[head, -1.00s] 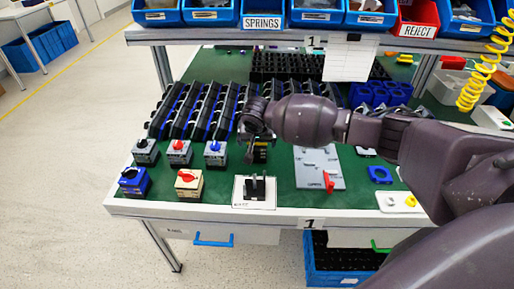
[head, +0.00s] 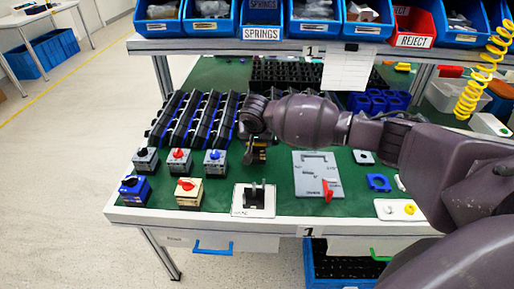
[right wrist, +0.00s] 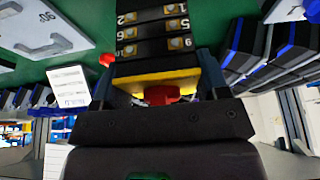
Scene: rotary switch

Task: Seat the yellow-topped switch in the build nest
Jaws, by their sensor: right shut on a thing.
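My right gripper (head: 257,142) hangs over the green bench top, behind a white plate with black upright parts (head: 254,198) that looks like the build nest. In the right wrist view the gripper (right wrist: 160,110) is shut on the yellow-topped switch (right wrist: 155,45). This switch has a black body with numbered terminals, a yellow plate and a red knob. In the head view it shows only as a small dark shape under the gripper, apart from the nest. The nest looks empty. My left gripper is out of view.
Several small switches with coloured knobs (head: 188,190) stand at the front left. Black racks (head: 195,118) stand behind them. A grey board with a red lever (head: 318,175) lies right of the nest. Blue bins and a red reject bin (head: 415,28) line the shelf above.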

